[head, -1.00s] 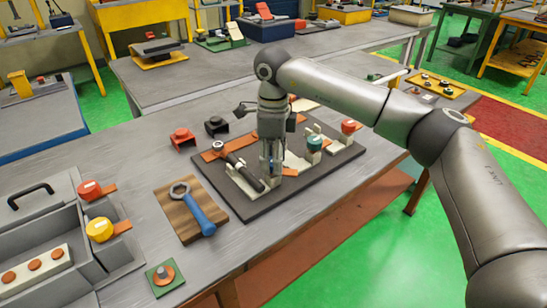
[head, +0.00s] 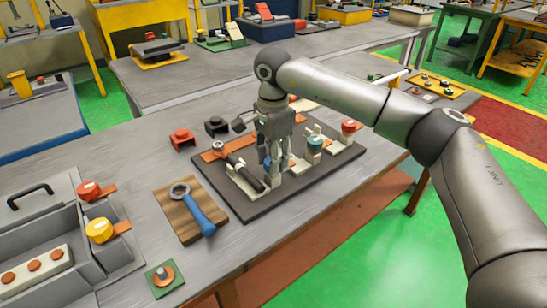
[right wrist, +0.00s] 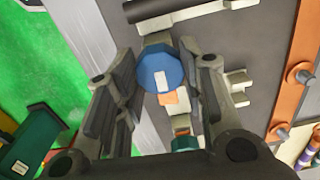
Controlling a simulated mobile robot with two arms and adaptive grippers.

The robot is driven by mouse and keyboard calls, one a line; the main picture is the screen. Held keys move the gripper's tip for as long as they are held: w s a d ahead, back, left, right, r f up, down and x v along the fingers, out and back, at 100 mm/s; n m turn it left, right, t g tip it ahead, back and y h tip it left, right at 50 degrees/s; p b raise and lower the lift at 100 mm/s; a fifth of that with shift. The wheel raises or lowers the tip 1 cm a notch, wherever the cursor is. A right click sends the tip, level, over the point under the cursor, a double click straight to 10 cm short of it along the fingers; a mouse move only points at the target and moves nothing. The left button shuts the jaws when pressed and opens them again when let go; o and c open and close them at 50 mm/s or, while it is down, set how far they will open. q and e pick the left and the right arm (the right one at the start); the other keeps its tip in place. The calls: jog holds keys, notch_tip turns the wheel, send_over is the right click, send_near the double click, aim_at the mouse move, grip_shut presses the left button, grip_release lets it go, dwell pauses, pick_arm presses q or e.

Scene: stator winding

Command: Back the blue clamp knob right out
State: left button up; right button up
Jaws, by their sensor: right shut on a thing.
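The blue clamp knob (right wrist: 160,71) shows in the right wrist view as a faceted round cap with a pale label, between the two fingers. My right gripper (right wrist: 169,68) is shut on it, one finger on each side. In the head view the right gripper (head: 276,168) points down over the dark fixture board (head: 236,207), and its fingers mostly hide the knob. The clamp under the knob is largely covered. My left gripper is not in view.
A teal knob (head: 314,144) and a red knob (head: 348,127) stand on clamps to the right. A dark rod (head: 243,169) lies left of the gripper. A blue-handled wrench (head: 199,211) lies on a wooden block.

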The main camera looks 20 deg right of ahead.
jog(key=shift+s+a+f, duration=0.1)
jog(key=shift+s+f, duration=0.1)
jog(key=shift+f, duration=0.15)
jog(key=o, duration=0.8)
jog(key=shift+c, duration=0.2)
jog(key=shift+o, duration=1.4)
jog(key=shift+w+r, duration=0.1)
jog(key=shift+w, duration=0.05)
jog(key=shift+r, duration=0.2)
notch_tip(320, 180, up, 12)
jog(key=shift+f, duration=0.15)
